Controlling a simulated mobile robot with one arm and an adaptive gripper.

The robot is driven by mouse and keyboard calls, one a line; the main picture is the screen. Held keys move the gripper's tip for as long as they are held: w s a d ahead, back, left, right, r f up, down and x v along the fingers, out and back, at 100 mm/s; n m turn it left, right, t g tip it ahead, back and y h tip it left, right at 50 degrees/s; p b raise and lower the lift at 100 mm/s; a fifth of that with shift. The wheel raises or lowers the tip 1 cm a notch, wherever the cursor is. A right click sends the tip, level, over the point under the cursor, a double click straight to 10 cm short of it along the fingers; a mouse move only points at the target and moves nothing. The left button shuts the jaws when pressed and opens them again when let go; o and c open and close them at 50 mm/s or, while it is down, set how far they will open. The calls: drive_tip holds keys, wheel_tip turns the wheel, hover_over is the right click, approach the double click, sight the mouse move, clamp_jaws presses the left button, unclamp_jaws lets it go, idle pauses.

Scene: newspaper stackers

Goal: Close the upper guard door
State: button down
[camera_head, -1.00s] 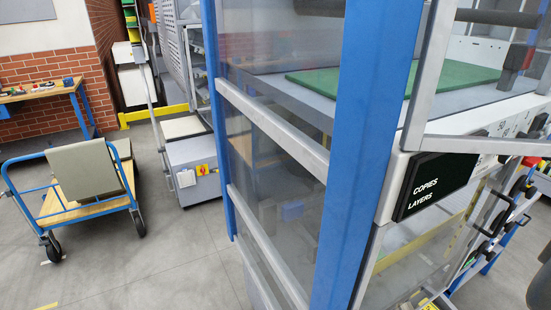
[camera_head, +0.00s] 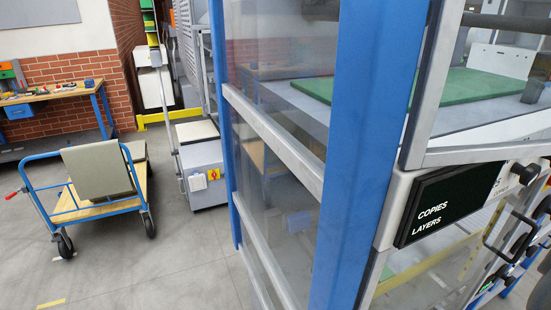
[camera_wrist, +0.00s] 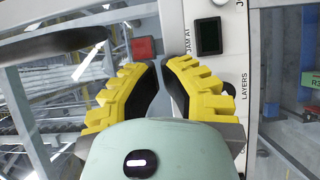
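The upper guard door, as far as I can tell, is the clear panel in a grey metal frame (camera_head: 430,90) at the upper right of the head view. Its lower bar runs just above the COPIES/LAYERS display (camera_head: 450,205). Its right side is cut off, and I cannot tell how far it stands open. My gripper (camera_wrist: 161,72) shows only in the wrist view, with yellow ridged fingers and black pads. The fingertips are close together with a narrow gap, and no held object is visible. Beyond them are a pale panel, a red block (camera_wrist: 144,47) and a dark small screen (camera_wrist: 209,36).
A blue post (camera_head: 362,140) and clear side panels of the machine fill the middle. A green mat (camera_head: 440,88) lies inside. A blue cart (camera_head: 100,190) stands on the floor at left, a workbench (camera_head: 60,93) behind it.

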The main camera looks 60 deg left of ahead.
drive_tip(key=w+a, duration=0.3)
drive_tip(key=a, duration=0.4)
drive_tip(key=shift+a, duration=0.35)
drive_tip(key=shift+d, duration=0.1)
